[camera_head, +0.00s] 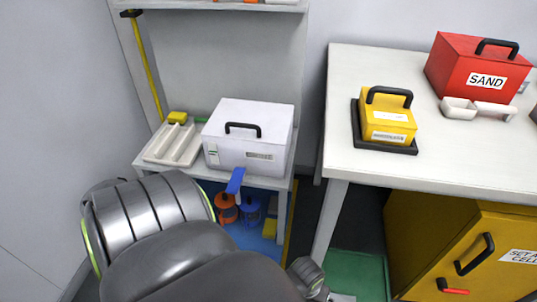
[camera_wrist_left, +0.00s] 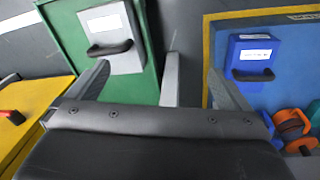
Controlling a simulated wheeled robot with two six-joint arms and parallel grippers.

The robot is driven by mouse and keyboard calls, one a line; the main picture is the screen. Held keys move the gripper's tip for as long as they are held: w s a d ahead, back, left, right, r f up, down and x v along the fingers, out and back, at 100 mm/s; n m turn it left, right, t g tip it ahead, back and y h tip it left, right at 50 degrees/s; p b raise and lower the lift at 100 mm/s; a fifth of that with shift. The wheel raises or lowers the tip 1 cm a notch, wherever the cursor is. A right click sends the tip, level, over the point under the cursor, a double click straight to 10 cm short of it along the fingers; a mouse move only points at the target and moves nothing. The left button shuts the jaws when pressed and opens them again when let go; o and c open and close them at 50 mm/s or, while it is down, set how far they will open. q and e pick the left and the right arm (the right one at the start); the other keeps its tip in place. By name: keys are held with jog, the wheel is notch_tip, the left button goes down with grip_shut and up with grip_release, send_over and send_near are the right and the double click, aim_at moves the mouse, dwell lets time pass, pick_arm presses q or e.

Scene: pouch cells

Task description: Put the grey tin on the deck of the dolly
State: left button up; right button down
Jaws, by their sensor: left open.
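A grey tin (camera_wrist_left: 110,40) with a dark handle and a white label stands on a green deck-like surface (camera_wrist_left: 68,35) at the upper left of the left wrist view. I cannot tell for certain whether this green surface is the dolly's deck. It also shows at the bottom of the head view (camera_head: 365,270). My left gripper (camera_wrist_left: 158,68) is open and empty, its fingers spread. One finger overlaps the lower left of the tin in the picture; I see no grip on it. My right gripper is not in view.
A blue box (camera_wrist_left: 250,58) stands on a blue surface with a yellow edge, beside orange and blue reels (camera_wrist_left: 290,127). A yellow cabinet (camera_head: 450,240) is under the white table. A white case (camera_head: 247,140) sits on the shelf bench; a grey leg (camera_wrist_left: 169,80) stands between the surfaces.

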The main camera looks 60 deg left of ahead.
pick_arm(q)
jog(key=s+a+r+m+t, duration=0.1)
jog(key=s+a+r+m, duration=0.3)
jog(key=s+r, duration=0.4)
jog(key=s, duration=0.3)
jog(key=shift+a+r+m+t, duration=0.2)
jog(key=shift+r+m+t, duration=0.1)
jog(key=shift+r, duration=0.1)
jog(key=shift+w, duration=0.1)
